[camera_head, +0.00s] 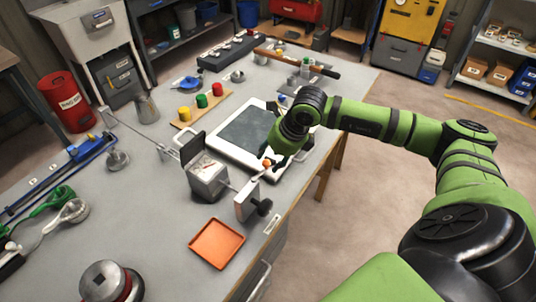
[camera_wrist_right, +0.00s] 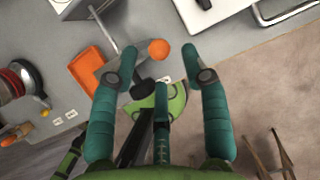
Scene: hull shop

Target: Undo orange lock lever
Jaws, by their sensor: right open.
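The orange lock lever shows as a round orange knob (camera_head: 267,163) at the upper end of a metal fixture (camera_head: 246,198) near the table's right edge. In the right wrist view the knob (camera_wrist_right: 158,50) lies between the tips of my right gripper (camera_wrist_right: 160,58), whose teal fingers are spread apart. The right gripper (camera_head: 279,158) is beside the knob in the head view, and nothing is held in it. Whether a finger touches the knob I cannot tell. The lever's lower part is hard to make out. My left gripper is not in view.
A gauge box (camera_head: 208,182) stands left of the fixture. An orange tray (camera_head: 216,243) lies in front of it, and a white-framed dark panel (camera_head: 238,137) lies behind. A black knob (camera_head: 264,207) sticks out from the fixture. Open floor (camera_head: 350,210) lies right of the table.

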